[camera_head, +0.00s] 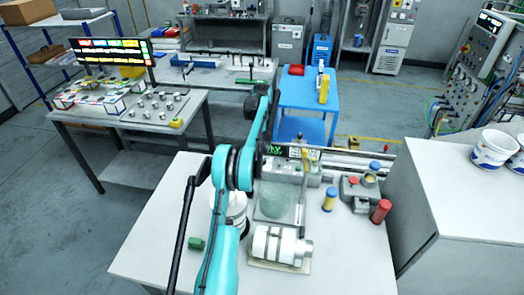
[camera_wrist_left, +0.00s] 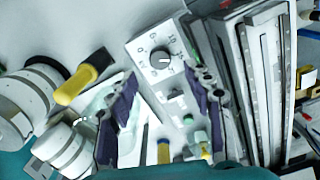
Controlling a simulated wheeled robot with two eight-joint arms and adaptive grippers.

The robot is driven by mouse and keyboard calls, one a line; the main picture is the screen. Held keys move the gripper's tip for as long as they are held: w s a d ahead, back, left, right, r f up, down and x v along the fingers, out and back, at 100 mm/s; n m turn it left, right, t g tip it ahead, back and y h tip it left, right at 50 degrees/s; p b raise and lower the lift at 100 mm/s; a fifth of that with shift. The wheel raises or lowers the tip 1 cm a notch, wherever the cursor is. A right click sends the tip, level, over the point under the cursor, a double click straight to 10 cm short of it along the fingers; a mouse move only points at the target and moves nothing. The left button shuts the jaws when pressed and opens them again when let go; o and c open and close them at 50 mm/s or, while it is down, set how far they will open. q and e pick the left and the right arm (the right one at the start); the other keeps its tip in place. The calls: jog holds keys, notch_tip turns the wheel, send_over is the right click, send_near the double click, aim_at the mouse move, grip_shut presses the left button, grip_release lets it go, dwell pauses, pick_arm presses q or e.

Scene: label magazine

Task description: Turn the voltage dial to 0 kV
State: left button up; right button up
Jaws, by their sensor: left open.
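The voltage dial (camera_wrist_left: 162,60) is a round knob with a pointer on a pale panel (camera_wrist_left: 140,48) with printed marks, in the left wrist view. Nothing is between the fingers, and I cannot tell how far off the dial is. In the head view my teal left arm reaches over the bench; its fingers are not clear. A small display with green characters (camera_head: 275,150) stands there. My right gripper is not in view.
The white bench (camera_head: 150,250) holds a white ribbed cylinder (camera_head: 275,245), a yellow-and-blue cylinder (camera_head: 329,199), a red cylinder (camera_head: 381,211) and a green piece (camera_head: 196,243). Long metal rails (camera_wrist_left: 262,80) run beside the dial panel. The bench's front left is mostly clear.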

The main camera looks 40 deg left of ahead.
aim_at(262, 159)
pick_arm(q)
jog(key=f, duration=0.7)
jog(key=shift+d+b, duration=0.2)
jog(key=shift+b, duration=0.15)
jog(key=c, duration=1.1)
